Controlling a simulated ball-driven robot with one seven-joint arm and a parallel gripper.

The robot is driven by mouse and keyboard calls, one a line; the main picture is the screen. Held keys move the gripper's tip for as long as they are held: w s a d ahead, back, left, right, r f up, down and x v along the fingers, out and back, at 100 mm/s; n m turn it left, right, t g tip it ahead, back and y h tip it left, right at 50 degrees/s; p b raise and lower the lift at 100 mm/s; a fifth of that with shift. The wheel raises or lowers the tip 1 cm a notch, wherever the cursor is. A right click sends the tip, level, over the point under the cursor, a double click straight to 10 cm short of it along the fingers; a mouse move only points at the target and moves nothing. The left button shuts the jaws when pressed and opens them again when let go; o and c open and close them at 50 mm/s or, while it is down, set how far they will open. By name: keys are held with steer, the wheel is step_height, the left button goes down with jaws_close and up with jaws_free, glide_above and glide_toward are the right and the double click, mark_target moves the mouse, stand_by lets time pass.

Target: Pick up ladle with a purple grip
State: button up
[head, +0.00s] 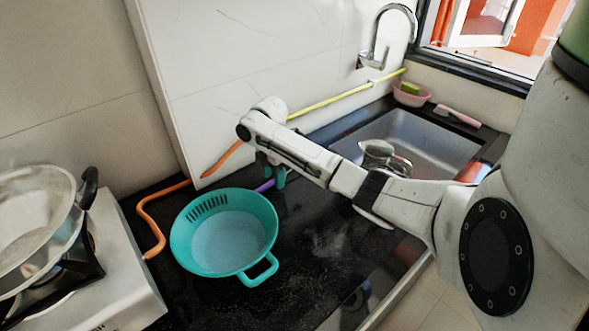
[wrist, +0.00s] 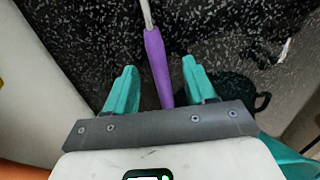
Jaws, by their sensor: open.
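The ladle's purple grip (wrist: 157,62) lies on the black speckled counter in the wrist view. A thin pale shaft (wrist: 146,14) runs from it past the top edge; the ladle's bowl is out of that view. My gripper (wrist: 159,76) is open, with one teal finger on each side of the purple grip and visible space between. In the head view my gripper (head: 271,175) is low over the counter, right of the teal basin. A small piece of the purple grip (head: 264,186) shows beside the fingers; my arm hides the rest.
A teal basin (head: 181,236) stands left of my gripper. A stove (head: 125,275) with a metal pan (head: 35,215) is farther left. An orange hose (head: 150,220) runs by the wall. The sink (head: 430,140) holds a glass vessel (head: 378,152). The counter front is clear.

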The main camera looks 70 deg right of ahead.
steer(key=shift+f, duration=0.6)
jaws_close()
